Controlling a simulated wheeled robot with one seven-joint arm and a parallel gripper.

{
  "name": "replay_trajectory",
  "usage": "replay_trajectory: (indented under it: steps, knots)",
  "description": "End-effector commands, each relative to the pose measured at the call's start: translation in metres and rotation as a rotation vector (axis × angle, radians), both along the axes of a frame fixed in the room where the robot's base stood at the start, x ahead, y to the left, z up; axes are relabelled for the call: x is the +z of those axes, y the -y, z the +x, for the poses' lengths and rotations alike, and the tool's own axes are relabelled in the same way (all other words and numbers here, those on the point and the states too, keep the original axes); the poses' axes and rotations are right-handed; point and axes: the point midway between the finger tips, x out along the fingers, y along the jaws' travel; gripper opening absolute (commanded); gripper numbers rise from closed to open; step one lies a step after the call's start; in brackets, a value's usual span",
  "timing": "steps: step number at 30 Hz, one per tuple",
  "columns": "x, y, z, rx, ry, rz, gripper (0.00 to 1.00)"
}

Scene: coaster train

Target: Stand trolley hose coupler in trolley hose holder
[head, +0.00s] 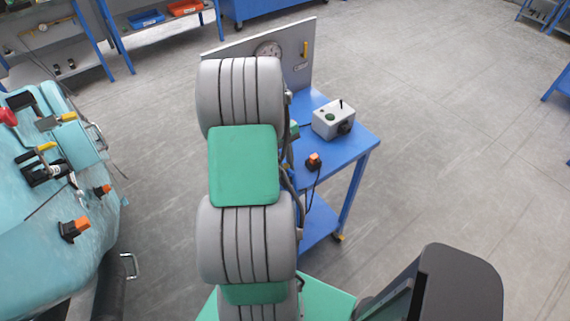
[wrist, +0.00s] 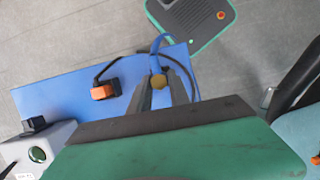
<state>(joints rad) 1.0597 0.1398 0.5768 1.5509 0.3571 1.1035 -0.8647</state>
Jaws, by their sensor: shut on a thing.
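My gripper (wrist: 159,76) shows in the wrist view with both dark fingers close around a small brass-coloured piece (wrist: 158,83), which I take to be the trolley hose coupler. A blue hose (wrist: 157,46) shows just beyond the fingertips and seems to belong to it. The held piece is over or near the edge of the blue trolley top (wrist: 60,90); whether it touches anything there I cannot tell. In the head view my arm hides the gripper and the coupler. I cannot make out the trolley hose holder for certain in either view.
On the trolley (head: 352,145) stand a grey control box (head: 333,119) and an orange-and-black plug (head: 314,161) with a black cable, which loops near my fingers. A gauge panel (head: 293,66) rises behind. The teal coaster train (head: 50,240) is at left.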

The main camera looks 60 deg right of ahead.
Motion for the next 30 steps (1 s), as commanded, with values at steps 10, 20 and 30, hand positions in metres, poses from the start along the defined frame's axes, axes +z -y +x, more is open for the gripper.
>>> replay_trajectory:
  steps: [10, 20, 30]
  knots:
    - [-0.0068, 0.0001, 0.0000, 0.000, 0.000, 0.000, 0.00]
    - [-0.0091, 0.0001, 0.0000, 0.000, 0.000, 0.000, 0.00]
    - [-0.0091, 0.0000, 0.0000, 0.000, 0.000, 0.000, 0.48]
